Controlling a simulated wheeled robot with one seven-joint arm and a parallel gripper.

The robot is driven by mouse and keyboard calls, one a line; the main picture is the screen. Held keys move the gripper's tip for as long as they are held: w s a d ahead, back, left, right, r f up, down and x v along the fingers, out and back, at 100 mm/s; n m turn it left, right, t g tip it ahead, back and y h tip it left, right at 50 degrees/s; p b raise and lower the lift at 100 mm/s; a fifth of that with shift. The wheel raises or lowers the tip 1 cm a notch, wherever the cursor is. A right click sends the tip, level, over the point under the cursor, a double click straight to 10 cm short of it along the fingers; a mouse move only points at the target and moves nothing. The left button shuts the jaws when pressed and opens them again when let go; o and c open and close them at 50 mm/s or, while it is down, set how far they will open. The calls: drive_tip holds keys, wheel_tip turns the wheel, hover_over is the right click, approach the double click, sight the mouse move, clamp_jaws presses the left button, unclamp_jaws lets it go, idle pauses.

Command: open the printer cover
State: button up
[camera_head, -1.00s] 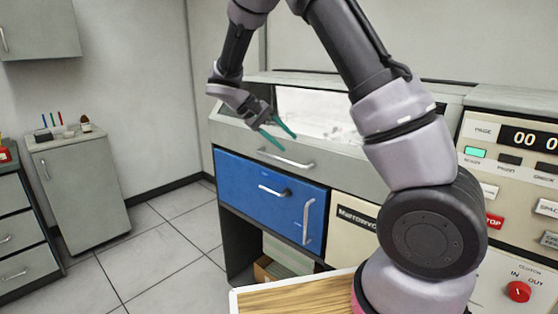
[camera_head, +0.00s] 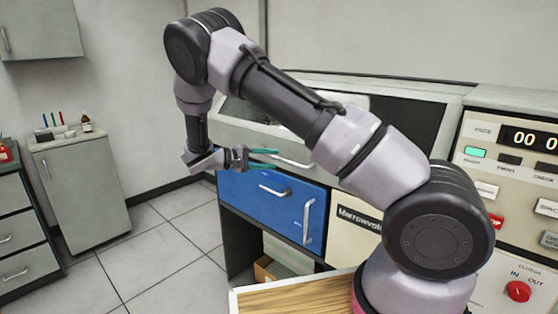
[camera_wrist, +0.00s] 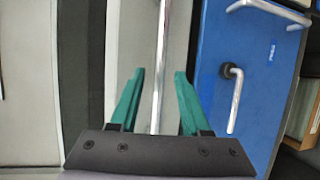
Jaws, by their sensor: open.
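The printer cover (camera_head: 232,134) is a grey front strip with a window behind it, at the top of the cabinet in the head view. My arm hides much of the window. A long silver cover handle (camera_head: 292,162) runs along the grey front. My gripper (camera_head: 264,153) is at the left end of this handle, pointing right, with its teal fingers open. In the wrist view, the handle bar (camera_wrist: 161,40) runs between the two open fingertips (camera_wrist: 158,74), with a gap on each side. I cannot tell whether the fingers touch it. The cover looks shut.
A blue panel (camera_head: 240,200) with silver handles lies just below the cover handle; it also shows in the wrist view (camera_wrist: 265,75). A control panel (camera_head: 480,180) stands at right. A wooden top (camera_head: 290,300) is in front. Floor is free at left.

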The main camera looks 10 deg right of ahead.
sight(277, 159)
drive_tip(key=shift+x, duration=1.85)
clamp_jaws()
